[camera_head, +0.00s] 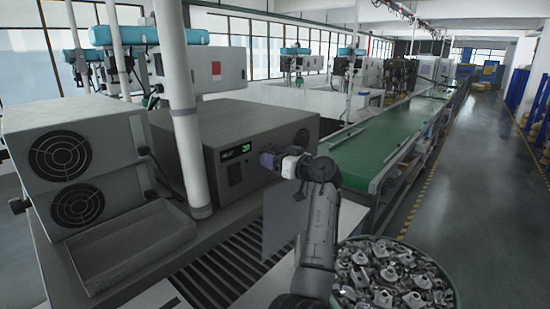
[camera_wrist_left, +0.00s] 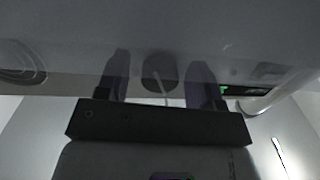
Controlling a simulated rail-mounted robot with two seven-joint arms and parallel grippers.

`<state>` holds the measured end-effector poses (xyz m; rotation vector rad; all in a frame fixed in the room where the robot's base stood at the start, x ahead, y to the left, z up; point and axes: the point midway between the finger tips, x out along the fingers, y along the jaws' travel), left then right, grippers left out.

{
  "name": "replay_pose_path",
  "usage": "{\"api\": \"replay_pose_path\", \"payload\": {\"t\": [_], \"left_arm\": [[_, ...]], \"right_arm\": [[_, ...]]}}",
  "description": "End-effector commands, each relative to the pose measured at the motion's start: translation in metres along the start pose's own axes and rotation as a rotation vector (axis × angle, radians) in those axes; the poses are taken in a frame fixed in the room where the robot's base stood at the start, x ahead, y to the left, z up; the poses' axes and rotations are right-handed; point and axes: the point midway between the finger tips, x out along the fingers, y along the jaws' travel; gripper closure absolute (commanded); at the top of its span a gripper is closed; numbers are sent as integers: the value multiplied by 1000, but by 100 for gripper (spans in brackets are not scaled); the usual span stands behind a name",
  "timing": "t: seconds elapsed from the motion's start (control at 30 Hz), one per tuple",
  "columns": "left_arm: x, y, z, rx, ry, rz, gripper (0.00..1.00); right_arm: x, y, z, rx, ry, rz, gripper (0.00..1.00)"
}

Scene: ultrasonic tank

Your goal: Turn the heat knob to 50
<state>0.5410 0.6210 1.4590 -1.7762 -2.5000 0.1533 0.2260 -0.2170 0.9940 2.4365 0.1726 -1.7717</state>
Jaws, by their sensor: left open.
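The ultrasonic tank (camera_head: 225,130) is a grey box with a small green-lit display (camera_head: 236,151) on its front panel. My left gripper (camera_head: 267,160) is at that panel, to the right of the display, and hides what lies behind it in the head view. In the left wrist view, a dark round knob (camera_wrist_left: 160,70) with a pale line sits between the two fingers of my open left gripper (camera_wrist_left: 158,82). The fingers stand on either side of it, and I cannot tell whether they touch it. The knob's scale is not readable. My right gripper is not in view.
Another round fitting (camera_wrist_left: 22,62) shows at the left edge of the wrist view. A grey box with two fans (camera_head: 65,155) and an open metal tray (camera_head: 130,245) stand left. A bin of metal parts (camera_head: 390,275) is at bottom right. A green conveyor (camera_head: 370,150) runs behind my arm.

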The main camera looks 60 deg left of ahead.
Motion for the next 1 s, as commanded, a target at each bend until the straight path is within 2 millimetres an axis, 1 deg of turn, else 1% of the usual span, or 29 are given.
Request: {"api": "replay_pose_path", "payload": {"t": [0.23,0.27,0.73,0.77,1.0], "left_arm": [[0,0,0,0,0,0,39],[0,0,0,0,0,0,41],[0,0,0,0,0,0,86],[0,0,0,0,0,0,88],[0,0,-1,33,1,-1,88]], "right_arm": [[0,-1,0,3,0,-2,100],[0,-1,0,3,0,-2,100],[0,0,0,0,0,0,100],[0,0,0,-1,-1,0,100],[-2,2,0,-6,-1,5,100]]}}
